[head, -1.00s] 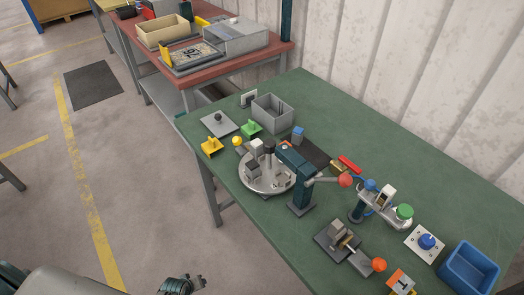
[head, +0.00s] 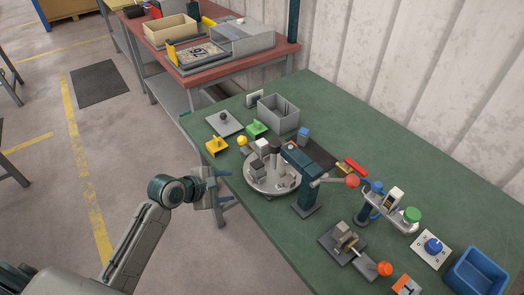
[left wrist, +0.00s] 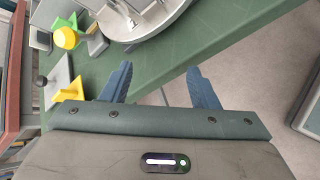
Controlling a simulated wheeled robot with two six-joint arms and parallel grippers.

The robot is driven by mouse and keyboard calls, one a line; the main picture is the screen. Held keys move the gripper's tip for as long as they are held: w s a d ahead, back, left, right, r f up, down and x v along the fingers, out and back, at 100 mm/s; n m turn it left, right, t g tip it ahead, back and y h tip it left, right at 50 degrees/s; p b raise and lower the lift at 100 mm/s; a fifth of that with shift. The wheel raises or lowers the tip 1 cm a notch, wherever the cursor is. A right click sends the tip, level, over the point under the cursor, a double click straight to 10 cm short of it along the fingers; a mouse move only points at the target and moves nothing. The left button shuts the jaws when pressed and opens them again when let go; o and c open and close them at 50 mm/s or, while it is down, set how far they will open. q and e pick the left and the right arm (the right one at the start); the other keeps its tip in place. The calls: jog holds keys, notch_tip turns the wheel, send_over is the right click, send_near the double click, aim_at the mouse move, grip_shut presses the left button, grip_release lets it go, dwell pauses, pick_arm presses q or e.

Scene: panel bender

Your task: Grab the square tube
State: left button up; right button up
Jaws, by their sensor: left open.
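My left gripper (head: 226,187) is open and empty, out beyond the left edge of the green table (head: 400,140). In the left wrist view its two blue fingers (left wrist: 159,70) stand apart, with the table edge and the round grey turntable (left wrist: 165,22) beyond them. In the head view the turntable (head: 262,186) carries several small grey metal blocks, one of them light and upright (head: 262,146). I cannot tell which piece, if any, is the square tube. My right gripper is not in view.
A teal press (head: 305,183) with a red-knobbed lever stands right of the turntable. A grey bin (head: 278,116), yellow bracket (head: 216,146) and green bracket (head: 257,129) sit behind it. A clamp (head: 345,238) and blue bin (head: 474,273) are at front right.

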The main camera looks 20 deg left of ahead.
aim_at(260, 143)
pick_arm(q)
jog(key=w+r+n+t+h, duration=0.2)
jog(key=w+r+n, duration=0.45)
jog(key=r, duration=0.25)
jog(key=shift+n+h, duration=0.3)
jog(key=shift+n, duration=0.55)
jog(key=x, duration=0.4)
jog(key=shift+w+d+r+p, duration=0.2)
jog(key=shift+w+d+p, duration=0.15)
jog(key=shift+d, duration=0.05)
jog(key=shift+w+d+f, duration=0.2)
jog(key=shift+w+d, duration=0.15)
jog(key=shift+w, duration=0.1)
jog(key=p+x, duration=0.1)
jog(key=x, duration=0.3)
jog(key=shift+f, duration=0.2)
jog(key=shift+s+a, duration=0.1)
jog(key=shift+c, duration=0.8)
jog(key=c, duration=1)
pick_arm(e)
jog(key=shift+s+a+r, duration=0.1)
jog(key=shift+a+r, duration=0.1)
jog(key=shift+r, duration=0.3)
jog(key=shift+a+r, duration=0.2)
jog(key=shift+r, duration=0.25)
pick_arm(q)
jog(key=shift+o, duration=0.2)
jog(key=shift+r, duration=0.1)
